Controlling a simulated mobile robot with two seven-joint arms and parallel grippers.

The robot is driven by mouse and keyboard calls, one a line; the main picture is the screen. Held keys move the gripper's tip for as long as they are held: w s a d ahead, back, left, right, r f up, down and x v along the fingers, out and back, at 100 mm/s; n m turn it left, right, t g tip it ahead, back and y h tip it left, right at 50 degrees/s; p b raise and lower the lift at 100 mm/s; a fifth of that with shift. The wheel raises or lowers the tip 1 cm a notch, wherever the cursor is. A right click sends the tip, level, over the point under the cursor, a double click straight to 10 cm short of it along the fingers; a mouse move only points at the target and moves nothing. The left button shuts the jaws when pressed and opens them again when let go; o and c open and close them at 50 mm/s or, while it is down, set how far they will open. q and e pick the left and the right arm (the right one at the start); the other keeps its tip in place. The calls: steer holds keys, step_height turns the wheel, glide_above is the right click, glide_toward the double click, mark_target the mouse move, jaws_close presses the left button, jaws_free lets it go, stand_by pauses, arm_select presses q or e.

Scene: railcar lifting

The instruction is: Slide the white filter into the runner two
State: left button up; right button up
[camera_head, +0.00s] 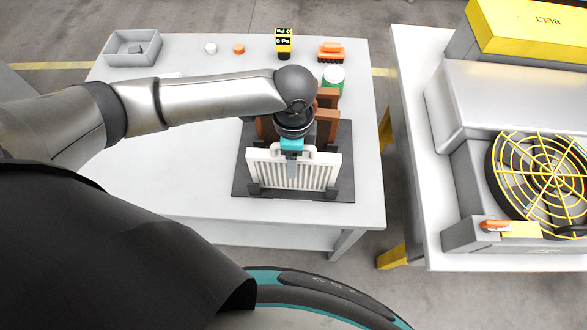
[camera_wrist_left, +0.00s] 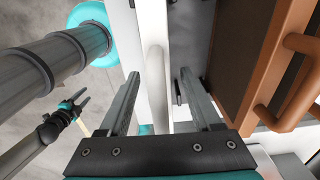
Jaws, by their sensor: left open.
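The white filter (camera_head: 273,173), a ribbed panel with a loop handle on top, stands upright at the front of a dark rack (camera_head: 243,190) on the table. My left gripper (camera_head: 292,160) points down over its top middle. In the left wrist view my left gripper (camera_wrist_left: 159,75) is open, with a finger on each side of the white handle (camera_wrist_left: 156,80); I see no closed grip. Brown panels (camera_head: 327,115) with handles stand behind the white filter. Which runner is runner two cannot be told. My right gripper (camera_wrist_left: 72,105) shows small in the left wrist view, its jaw state unclear.
A second bench (camera_head: 420,170) carries a fan unit (camera_head: 545,180). The table's left part is clear beneath my arm.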

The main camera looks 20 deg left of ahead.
arm_select(q)
steer(key=shift+c, duration=0.3)
jaws_close()
stand_by(1.1)
